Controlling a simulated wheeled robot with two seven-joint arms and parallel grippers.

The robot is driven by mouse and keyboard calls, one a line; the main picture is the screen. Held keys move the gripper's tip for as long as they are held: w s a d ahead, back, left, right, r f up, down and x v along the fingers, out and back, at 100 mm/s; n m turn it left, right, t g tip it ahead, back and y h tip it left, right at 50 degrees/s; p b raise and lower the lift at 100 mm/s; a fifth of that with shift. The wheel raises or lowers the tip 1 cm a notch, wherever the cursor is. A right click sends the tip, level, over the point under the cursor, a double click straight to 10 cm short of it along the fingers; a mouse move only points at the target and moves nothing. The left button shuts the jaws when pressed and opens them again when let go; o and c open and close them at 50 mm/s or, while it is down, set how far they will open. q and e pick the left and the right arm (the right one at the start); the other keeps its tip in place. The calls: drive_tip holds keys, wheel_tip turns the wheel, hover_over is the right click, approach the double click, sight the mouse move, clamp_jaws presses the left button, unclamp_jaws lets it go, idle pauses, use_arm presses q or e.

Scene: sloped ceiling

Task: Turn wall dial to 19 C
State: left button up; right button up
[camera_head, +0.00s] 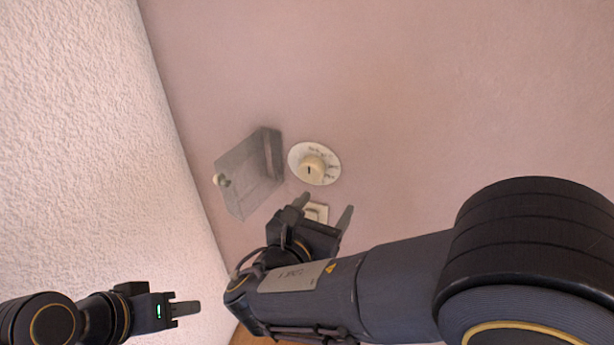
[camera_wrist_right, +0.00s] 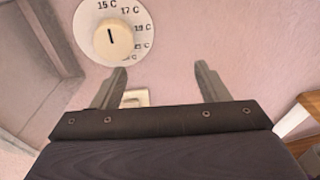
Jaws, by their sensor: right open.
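The wall dial is a round white plate (camera_head: 326,153) with a cream knob (camera_head: 312,169) on the pink wall. In the right wrist view the plate (camera_wrist_right: 143,22) shows 15 C, 17 C and 19 C clockwise from the top, then blurred marks. A dark line on the knob (camera_wrist_right: 113,42) points nearly straight up, close to 15 C. My right gripper (camera_head: 323,206) is open and empty, just below the dial and apart from it; its fingers also show in the wrist view (camera_wrist_right: 161,67). My left gripper (camera_head: 186,309) is at the lower left, away from the dial, seen nearly edge-on.
A grey see-through cover (camera_head: 243,175) with a small round knob stands open from the wall, left of the dial. A small pale switch plate (camera_head: 317,211) is below the dial, partly behind my right gripper. A white textured surface (camera_head: 90,140) fills the left. Wall right of the dial is clear.

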sight(309, 174)
drive_tip(key=a+r+n+t+y, duration=0.1)
drive_tip(key=a+n+t, duration=0.2)
drive_tip(key=a, duration=0.2)
drive_tip(key=shift+y, duration=0.3)
drive_tip(key=x, duration=0.7)
drive_tip(key=shift+w, duration=0.15)
drive_tip(key=c, duration=1)
